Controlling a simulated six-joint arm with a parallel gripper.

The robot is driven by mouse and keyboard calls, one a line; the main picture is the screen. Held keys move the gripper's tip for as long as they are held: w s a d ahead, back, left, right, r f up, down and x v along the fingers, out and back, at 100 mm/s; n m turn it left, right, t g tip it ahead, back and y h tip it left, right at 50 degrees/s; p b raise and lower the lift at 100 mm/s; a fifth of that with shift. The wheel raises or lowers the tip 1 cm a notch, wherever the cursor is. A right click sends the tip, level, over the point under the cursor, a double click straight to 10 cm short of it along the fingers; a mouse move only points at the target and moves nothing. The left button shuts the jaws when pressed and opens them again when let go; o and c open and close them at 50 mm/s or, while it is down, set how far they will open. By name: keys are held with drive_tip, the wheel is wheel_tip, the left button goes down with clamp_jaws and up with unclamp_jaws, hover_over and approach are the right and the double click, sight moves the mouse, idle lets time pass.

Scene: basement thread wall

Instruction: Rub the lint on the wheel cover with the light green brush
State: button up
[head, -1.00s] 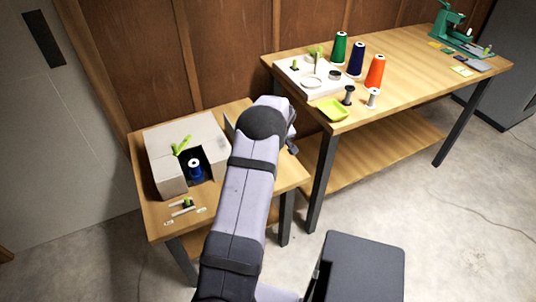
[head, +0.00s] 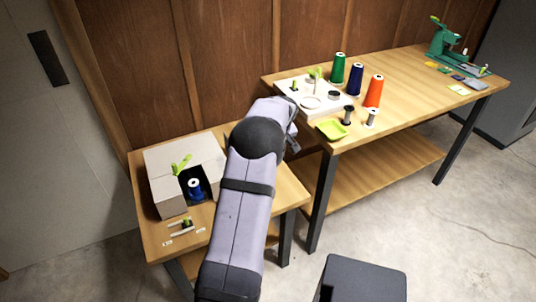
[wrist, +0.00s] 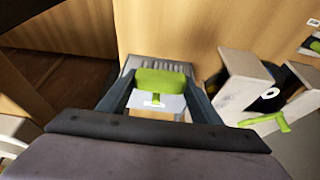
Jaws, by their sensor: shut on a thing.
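My gripper (wrist: 158,92) is shut on a light green brush (wrist: 160,80) in the wrist view. A pale label and grey bristle-like strands show by the brush. A pale box-like housing (head: 160,163), seemingly the wheel cover, stands on the low left table. It has a green handle (head: 181,165) and a dark opening with a blue spool (head: 194,188). In the wrist view this housing (wrist: 240,75) is right of the brush and apart from it. I cannot make out the lint.
The low table (head: 150,232) also holds a small green-knobbed fixture (head: 187,223) at its front. The higher table (head: 415,95) at right carries thread cones (head: 338,68), a white tray (head: 290,98), a green dish (head: 331,129), small spools (head: 347,115) and a green press (head: 445,45).

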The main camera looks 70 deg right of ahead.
drive_tip(key=w+a+r+n+p, duration=0.2)
drive_tip(key=w+a+r+p, duration=0.3)
drive_tip(key=w+r+p, duration=0.45)
drive_tip(key=shift+w+a+f+m+p, duration=0.3)
drive_tip(key=shift+w+a+m+p, duration=0.1)
drive_tip(key=shift+a, duration=0.3)
drive_tip(key=shift+w+a+f+m+p, duration=0.3)
drive_tip(key=shift+w+a, duration=0.1)
drive_tip(key=shift+a, duration=0.25)
drive_tip(key=shift+w+a+f+m+p, duration=0.3)
drive_tip(key=shift+w+a, duration=0.1)
drive_tip(key=shift+a, duration=0.3)
